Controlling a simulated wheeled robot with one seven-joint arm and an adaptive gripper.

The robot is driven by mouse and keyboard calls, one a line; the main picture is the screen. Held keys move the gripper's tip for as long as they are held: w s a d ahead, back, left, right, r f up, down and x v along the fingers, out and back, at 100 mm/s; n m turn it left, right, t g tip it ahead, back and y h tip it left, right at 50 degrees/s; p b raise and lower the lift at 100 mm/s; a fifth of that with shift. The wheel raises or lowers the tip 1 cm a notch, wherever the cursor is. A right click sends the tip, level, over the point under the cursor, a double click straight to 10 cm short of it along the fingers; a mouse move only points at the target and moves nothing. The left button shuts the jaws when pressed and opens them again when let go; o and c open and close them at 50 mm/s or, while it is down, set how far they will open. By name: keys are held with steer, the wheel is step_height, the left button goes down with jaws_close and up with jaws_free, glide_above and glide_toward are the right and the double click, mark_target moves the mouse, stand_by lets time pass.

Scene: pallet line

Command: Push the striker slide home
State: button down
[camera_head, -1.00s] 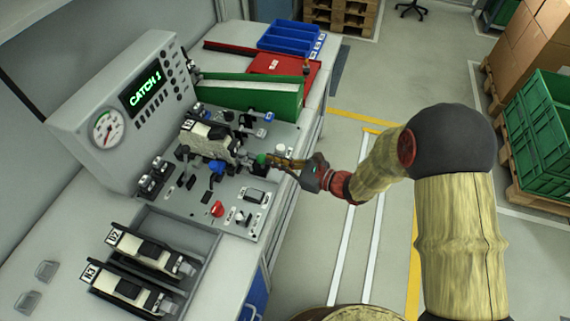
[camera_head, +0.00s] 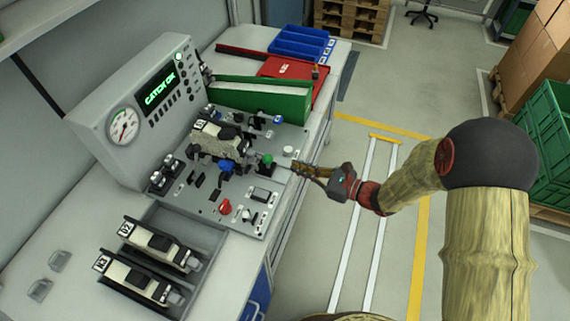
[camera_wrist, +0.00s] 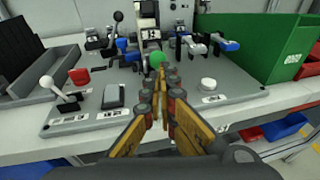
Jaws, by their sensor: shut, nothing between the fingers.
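A fixture panel (camera_head: 215,196) on the bench carries a cream-and-black lock unit (camera_head: 222,140). A green knob (camera_head: 266,160) stands at the near side of the unit, and it also shows in the wrist view (camera_wrist: 158,59). I cannot tell for certain which part is the striker slide. The console display (camera_head: 160,86) reads CATCH OK. My gripper (camera_head: 295,169) is shut and empty at the panel's right edge, apart from the green knob. In the wrist view its fingertips (camera_wrist: 168,72) are together and overlap the line of sight just below the knob.
A white button (camera_head: 288,152) and a red knob (camera_head: 225,207) stand on the panel. A green bin (camera_head: 258,102), red tray (camera_head: 290,68) and blue bins (camera_head: 302,42) lie behind. Two spare units (camera_head: 160,246) lie at the front.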

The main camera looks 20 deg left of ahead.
steer(key=p+v, duration=0.1)
steer(key=v, duration=0.5)
steer(key=shift+s, duration=0.15)
steer(key=shift+d, duration=0.1)
stand_by(0.5)
